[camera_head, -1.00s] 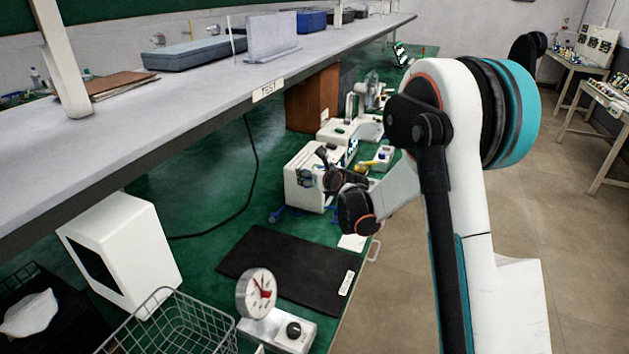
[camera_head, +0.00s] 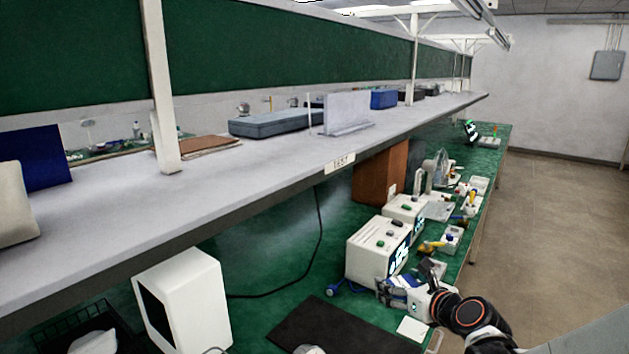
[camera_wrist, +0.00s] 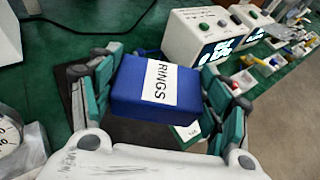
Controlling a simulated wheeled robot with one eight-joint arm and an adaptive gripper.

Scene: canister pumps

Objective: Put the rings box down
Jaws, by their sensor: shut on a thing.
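The rings box (camera_wrist: 155,88) is a blue box with a white "RINGS" label, filling the middle of the wrist view. My gripper (camera_wrist: 165,75) is shut on it, with teal and grey fingers at its left and right sides. In the head view my gripper (camera_head: 402,292) is low over the green bench, in front of a white instrument. Only a little blue of the box shows there between the fingers. I cannot tell whether the box's underside touches anything.
A black mat (camera_head: 335,330) lies on the green bench left of my gripper. White instruments with lit screens (camera_head: 378,250) stand close behind. A white card (camera_head: 412,328) is near the front edge. A grey shelf (camera_head: 250,175) overhangs the bench. A white monitor-like case (camera_head: 185,300) stands left.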

